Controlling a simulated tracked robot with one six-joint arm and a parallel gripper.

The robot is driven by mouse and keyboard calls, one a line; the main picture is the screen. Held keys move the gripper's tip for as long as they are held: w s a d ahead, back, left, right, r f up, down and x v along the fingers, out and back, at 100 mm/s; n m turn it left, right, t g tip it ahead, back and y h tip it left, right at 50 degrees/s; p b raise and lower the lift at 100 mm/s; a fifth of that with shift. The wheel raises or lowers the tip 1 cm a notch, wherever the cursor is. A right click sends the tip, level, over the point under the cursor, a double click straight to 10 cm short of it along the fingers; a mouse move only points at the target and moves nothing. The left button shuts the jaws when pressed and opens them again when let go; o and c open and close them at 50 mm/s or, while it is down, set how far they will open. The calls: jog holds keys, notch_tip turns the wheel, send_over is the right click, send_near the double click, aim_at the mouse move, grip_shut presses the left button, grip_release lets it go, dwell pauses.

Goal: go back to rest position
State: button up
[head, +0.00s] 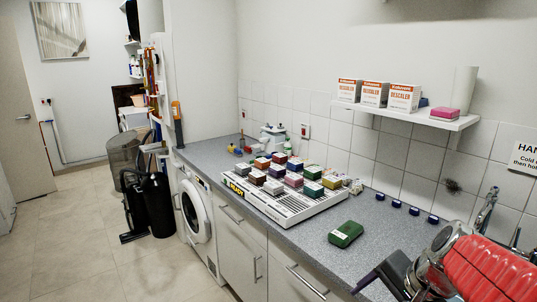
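My gripper (378,285) is at the lower right, low over the front of the counter, at the end of my arm with its red sleeve. A dark finger points left and down. The lower part of the gripper is cut off by the picture's bottom edge, so I cannot tell how wide the fingers stand or whether anything is between them. A dark green block (346,234) lies on the grey counter (300,238), apart from the gripper, up and to its left.
A white tray (262,203) marked READY holds several coloured blocks. Several small blue-topped items (414,211) line the wall side. A tap (487,208) is at right. A shelf (410,115) with descaler boxes (374,94) hangs above.

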jog(key=s+a+r+n+t+h, duration=0.1)
jog(key=s+a+r+n+h, duration=0.1)
jog(key=s+a+n, duration=0.5)
jog(key=shift+s+r+n+h, duration=0.15)
jog(key=shift+s+n+h, duration=0.15)
jog(key=shift+s+n, duration=1.55)
jog(key=shift+w+n, duration=0.25)
